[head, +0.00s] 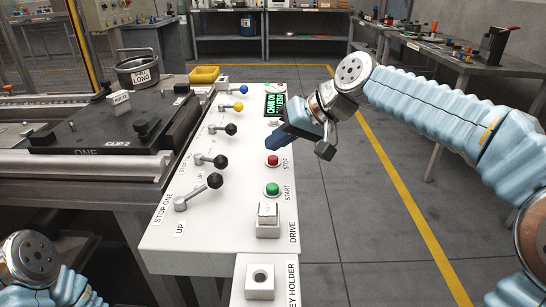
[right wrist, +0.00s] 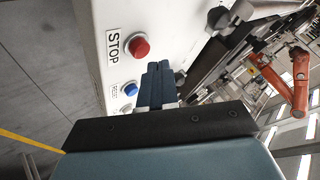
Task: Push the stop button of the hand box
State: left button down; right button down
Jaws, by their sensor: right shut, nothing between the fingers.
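The hand box (head: 235,165) is a long white panel with levers and buttons. Its red stop button (head: 273,161), labelled STOP, sits on the right side, above the green start button (head: 272,190). In the right wrist view the red button (right wrist: 139,47) is unobstructed, with a blue button (right wrist: 131,89) beside it. My right gripper (head: 270,148) is shut and empty, its dark blue fingers just above the red button in the picture. In the right wrist view the fingertips (right wrist: 158,68) are to the right of the red button, apart from it in the picture. My left gripper is out of view.
Several ball-ended levers (head: 215,181) line the box's left side. A small lit display (head: 274,104) is behind my right gripper. A key holder (head: 260,282) is at the near end. A machine with a black plate (head: 95,130) stands left; open floor lies right.

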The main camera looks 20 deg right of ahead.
aim_at(278, 158)
jog(key=shift+f, duration=0.1)
jog(key=shift+f+b, duration=0.35)
jog(key=shift+f+b, duration=0.45)
jog(key=shift+f, duration=0.1)
dwell(0.6)
jog(key=shift+r, duration=0.15)
jog(key=shift+r+p, duration=0.8)
notch_tip(278, 158, up, 5)
jog(key=p, duration=0.4)
jog(key=shift+r, duration=0.1)
